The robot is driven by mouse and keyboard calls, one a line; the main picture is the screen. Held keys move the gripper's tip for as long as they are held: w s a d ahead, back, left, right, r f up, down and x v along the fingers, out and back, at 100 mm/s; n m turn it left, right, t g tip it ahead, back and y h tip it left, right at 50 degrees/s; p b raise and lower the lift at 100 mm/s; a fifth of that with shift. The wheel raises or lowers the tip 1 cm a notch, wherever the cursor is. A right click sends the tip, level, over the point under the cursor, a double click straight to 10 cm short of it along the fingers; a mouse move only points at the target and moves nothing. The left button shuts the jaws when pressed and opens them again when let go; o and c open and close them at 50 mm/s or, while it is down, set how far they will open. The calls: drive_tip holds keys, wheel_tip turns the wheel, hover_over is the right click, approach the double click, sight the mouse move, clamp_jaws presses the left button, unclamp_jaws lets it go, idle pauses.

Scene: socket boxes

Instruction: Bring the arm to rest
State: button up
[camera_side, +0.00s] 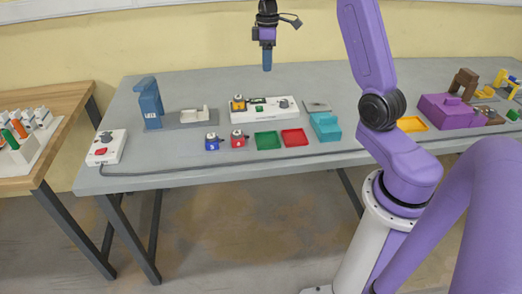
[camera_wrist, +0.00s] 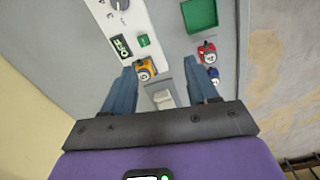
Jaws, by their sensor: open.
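My gripper (camera_side: 267,62) hangs high above the back of the grey table (camera_side: 200,85) in the side view, fingers pointing down and apart from everything on the table. In the wrist view its two blue fingers (camera_wrist: 162,85) are spread apart with nothing held between them. Below them, the wrist view shows a yellow block (camera_wrist: 145,70) at the end of a white box with a dial (camera_wrist: 120,20). A pale cradle on a grey plate (camera_wrist: 162,98) lies between the fingers in that view, well below them.
A tall blue device (camera_side: 150,103) stands left, near a red-button box (camera_side: 105,148). A teal block (camera_side: 325,126) and purple box (camera_side: 450,108) are right.

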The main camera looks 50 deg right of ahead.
drive_tip(key=s+a+r+n, duration=0.1)
drive_tip(key=s+a, duration=0.5)
drive_tip(key=a, duration=0.5)
drive_tip(key=s+a+r+n, duration=0.15)
drive_tip(key=s+a, duration=0.45)
drive_tip(key=a, duration=0.6)
drive_tip(key=s+a+f+n, duration=0.1)
drive_tip(key=s, duration=1)
drive_tip(key=s+a+f+n, duration=0.2)
drive_tip(key=s, duration=0.9)
drive_tip(key=shift+a+f, duration=0.15)
drive_tip(key=shift+a, duration=0.05)
